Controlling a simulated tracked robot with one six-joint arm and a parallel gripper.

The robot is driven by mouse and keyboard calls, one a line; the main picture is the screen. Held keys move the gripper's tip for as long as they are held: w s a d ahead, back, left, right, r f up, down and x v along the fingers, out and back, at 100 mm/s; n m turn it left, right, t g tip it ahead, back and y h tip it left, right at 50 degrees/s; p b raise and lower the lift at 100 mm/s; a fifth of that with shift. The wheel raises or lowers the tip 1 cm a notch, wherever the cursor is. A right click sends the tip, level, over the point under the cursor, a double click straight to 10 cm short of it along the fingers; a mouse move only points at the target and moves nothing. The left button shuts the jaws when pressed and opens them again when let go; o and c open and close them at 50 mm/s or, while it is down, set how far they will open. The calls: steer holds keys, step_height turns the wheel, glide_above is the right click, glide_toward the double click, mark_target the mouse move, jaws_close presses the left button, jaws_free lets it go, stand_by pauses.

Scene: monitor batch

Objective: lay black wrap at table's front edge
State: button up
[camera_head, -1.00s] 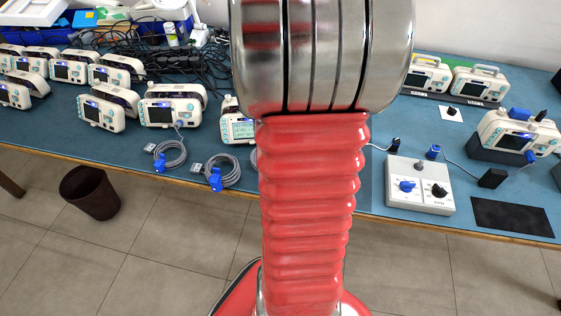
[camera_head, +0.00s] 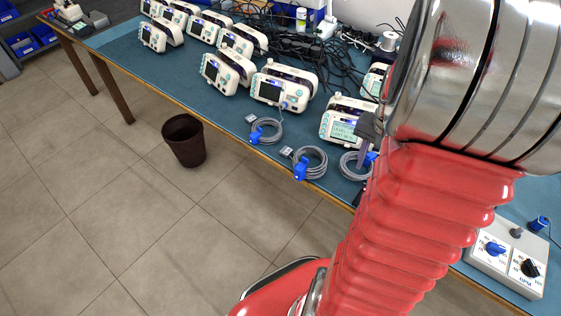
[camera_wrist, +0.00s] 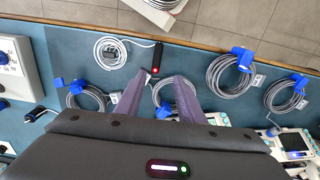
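A narrow black strip (camera_wrist: 157,54) with a red light at one end shows in the wrist view. I take it to be the black wrap. It lies beside a coiled white cable (camera_wrist: 110,53) near the table's front edge. My gripper (camera_wrist: 158,80) has its two purple-grey fingers apart, with the strip's red-lit end between or just beyond the tips. The fingers do not visibly press on it. In the head view my gripper (camera_head: 366,148) is over the front part of the table, partly behind my arm.
Grey cable coils with blue clips (camera_head: 311,163) lie along the front of the blue table (camera_head: 215,98). White monitors (camera_head: 284,86) stand behind them. A white control box (camera_head: 507,260) is at right. A brown bin (camera_head: 184,141) stands on the floor.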

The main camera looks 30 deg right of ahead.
steer(key=w+a+r+n+t, duration=0.1)
steer(key=w+a+r+n, duration=0.25)
steer(key=a+r, duration=0.35)
steer(key=a+r+n+t, duration=0.1)
steer(key=a+r+n, duration=0.2)
steer(key=a, duration=0.5)
steer(key=s+a+r+n+t, duration=0.1)
steer(key=a+r+n+t, duration=0.1)
steer(key=a, duration=0.5)
steer(key=a+r+n+t, duration=0.1)
steer(key=a+r+n, duration=0.3)
steer(key=a, duration=0.4)
steer(key=shift+s+a, duration=0.25)
steer(key=shift+a, duration=0.1)
steer(key=shift+n, duration=0.25)
steer(key=shift+c, duration=0.5)
steer(key=shift+s, duration=0.1)
